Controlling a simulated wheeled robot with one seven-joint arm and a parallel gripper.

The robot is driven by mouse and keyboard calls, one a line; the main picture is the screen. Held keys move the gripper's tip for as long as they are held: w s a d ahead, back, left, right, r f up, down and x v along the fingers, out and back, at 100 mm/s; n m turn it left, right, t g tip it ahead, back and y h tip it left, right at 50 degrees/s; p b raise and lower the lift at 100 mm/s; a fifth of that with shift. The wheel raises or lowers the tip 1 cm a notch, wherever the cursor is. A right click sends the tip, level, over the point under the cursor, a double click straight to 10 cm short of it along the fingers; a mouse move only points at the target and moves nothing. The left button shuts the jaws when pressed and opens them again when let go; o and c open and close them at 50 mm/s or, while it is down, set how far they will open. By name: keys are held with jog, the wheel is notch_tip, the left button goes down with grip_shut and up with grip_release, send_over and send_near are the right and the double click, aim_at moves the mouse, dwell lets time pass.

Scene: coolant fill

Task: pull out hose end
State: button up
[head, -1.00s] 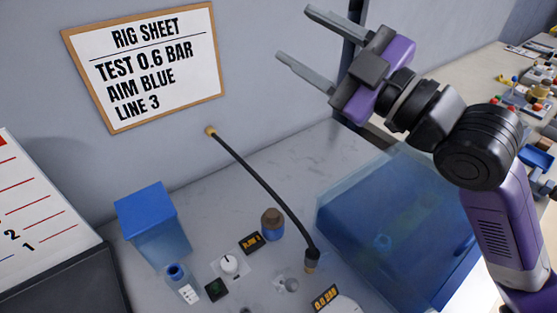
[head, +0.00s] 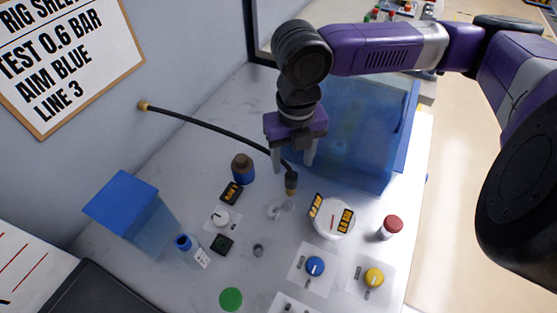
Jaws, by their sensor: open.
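A black hose (head: 205,126) runs from a brass fitting (head: 144,105) at the wall to a free-looking end with a dark collar and brass tip (head: 291,186) over the bench. My gripper (head: 292,166) points down with its two grey fingers apart, at the hose end in the picture. One finger shows on each side of the hose near its collar. I cannot tell whether either finger touches it. The very tip's seating on the bench is too small to make out.
A translucent blue bin (head: 345,150) stands right behind my gripper. A white round gauge (head: 333,222), a red-capped jar (head: 390,228), a blue knob (head: 315,266) and a yellow knob (head: 373,277) lie in front. A dark-capped blue bottle (head: 242,168) and a blue-lidded box (head: 122,203) are left.

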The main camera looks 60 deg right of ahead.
aim_at(291, 175)
jog(key=shift+f, duration=3.9)
jog(key=shift+c, duration=0.2)
grip_shut()
jog(key=c, duration=0.9)
grip_release()
jog(key=shift+c, duration=0.9)
jog(key=shift+r+p, duration=0.45)
jog(key=shift+p, duration=0.05)
jog(key=shift+r+p, duration=1.9)
jog(key=shift+r, duration=0.45)
